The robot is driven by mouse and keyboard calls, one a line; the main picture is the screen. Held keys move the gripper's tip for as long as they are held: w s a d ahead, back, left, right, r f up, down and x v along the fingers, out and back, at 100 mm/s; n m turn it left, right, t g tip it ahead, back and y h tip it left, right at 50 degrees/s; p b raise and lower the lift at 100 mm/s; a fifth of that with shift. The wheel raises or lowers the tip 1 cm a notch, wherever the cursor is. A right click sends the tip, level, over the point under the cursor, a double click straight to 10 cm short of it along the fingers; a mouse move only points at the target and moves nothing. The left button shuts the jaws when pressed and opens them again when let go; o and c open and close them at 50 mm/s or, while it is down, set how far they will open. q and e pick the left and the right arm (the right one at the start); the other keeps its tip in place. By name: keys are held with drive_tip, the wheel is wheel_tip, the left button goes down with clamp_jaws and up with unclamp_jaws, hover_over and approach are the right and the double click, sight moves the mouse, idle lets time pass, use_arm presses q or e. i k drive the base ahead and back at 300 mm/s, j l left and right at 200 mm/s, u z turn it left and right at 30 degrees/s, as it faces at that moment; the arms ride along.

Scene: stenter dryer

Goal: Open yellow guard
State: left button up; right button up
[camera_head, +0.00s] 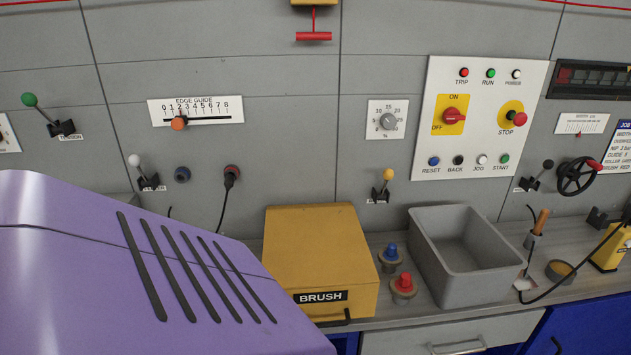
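The yellow guard (318,247) is a box-like cover labelled BRUSH on its front, standing on the grey bench against the machine wall. It looks closed, with its top sloping toward me. A small dark handle or latch (346,318) shows at its lower right front edge. The lower left of the guard is partly hidden by a large purple slotted shape (95,260); I cannot tell whether that shape is part of me. Neither of my grippers is in view.
Beside the guard on the right are a blue knob (391,252), a red knob (404,283) and a grey open bin (464,262). A yellow-knobbed lever (386,177) rises behind the guard. A control panel (480,117) is on the wall. A drawer (450,337) lies below the bin.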

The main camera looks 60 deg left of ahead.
sight(321, 258)
drive_tip(key=u, duration=1.55)
